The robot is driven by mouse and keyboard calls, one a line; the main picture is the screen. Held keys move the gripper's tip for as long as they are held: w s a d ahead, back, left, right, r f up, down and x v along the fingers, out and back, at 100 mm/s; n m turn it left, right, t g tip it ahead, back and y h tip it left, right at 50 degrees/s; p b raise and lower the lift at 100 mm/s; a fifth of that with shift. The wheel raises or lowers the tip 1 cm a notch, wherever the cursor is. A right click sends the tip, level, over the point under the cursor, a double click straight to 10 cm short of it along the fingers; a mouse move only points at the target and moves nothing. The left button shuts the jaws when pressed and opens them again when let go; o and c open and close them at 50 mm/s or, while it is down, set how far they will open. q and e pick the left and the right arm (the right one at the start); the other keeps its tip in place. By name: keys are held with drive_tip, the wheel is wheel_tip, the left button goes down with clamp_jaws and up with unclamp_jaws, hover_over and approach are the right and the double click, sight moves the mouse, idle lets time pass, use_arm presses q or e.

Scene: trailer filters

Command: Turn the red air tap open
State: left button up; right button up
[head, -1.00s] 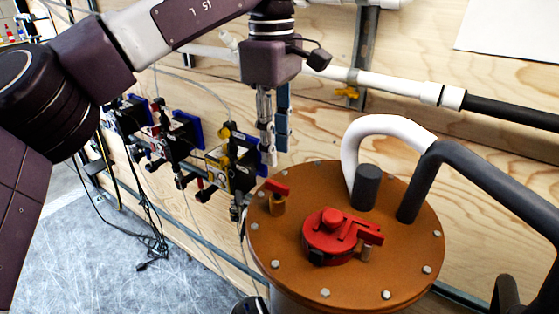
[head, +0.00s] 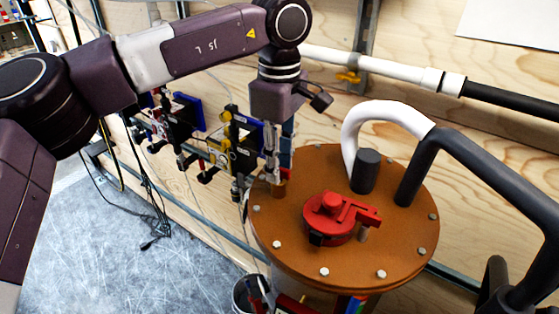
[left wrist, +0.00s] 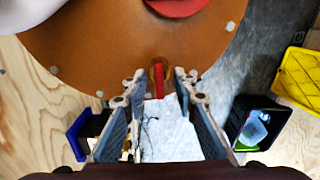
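The red air tap is a small red lever on a brass fitting near the left rim of the orange-brown tank lid (head: 385,245). In the head view my left gripper (head: 277,178) points down over it and hides most of the lever; the brass fitting (head: 279,189) shows below the fingers. In the left wrist view the red tap lever (left wrist: 159,80) lies between the fingertips of my left gripper (left wrist: 160,78). The fingers are apart, one on each side of the lever, with gaps showing. My right gripper is not clearly visible.
A larger red cap (head: 336,216) sits on the lid, with a black stub (head: 365,171) and a white hose (head: 385,113) behind it. A dark pipe (head: 480,170) rises at the right. Valve units (head: 235,145) hang on the plywood wall. A yellow crate (left wrist: 292,80) stands on the floor.

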use_arm(q)
drive_tip(key=c, duration=0.5)
clamp_jaws()
use_arm(e)
drive_tip(key=shift+s+d+f, duration=0.1)
drive_tip(key=shift+s, duration=0.65)
use_arm(q)
drive_tip(key=shift+n, duration=0.3)
use_arm(e)
drive_tip(key=shift+f, duration=0.15)
use_arm(q)
drive_tip(key=shift+f+n+b, duration=0.1)
drive_tip(key=shift+n+b, duration=0.8)
drive_tip(key=shift+n, duration=0.3)
drive_tip(key=n+b, duration=0.2)
drive_tip(key=n, duration=0.3)
drive_tip(key=shift+w, duration=0.15)
drive_tip(key=n+b, duration=0.1)
drive_tip(key=n, duration=0.4)
drive_tip(key=shift+n+b, duration=0.35)
drive_tip(key=shift+n, duration=0.05)
drive_tip(key=shift+n+b, duration=0.55)
drive_tip(key=shift+n, duration=1.55)
use_arm(e)
wheel_tip(320, 180, down, 6)
drive_tip(key=shift+w+f, duration=0.15)
use_arm(q)
drive_tip(key=shift+w, duration=0.1)
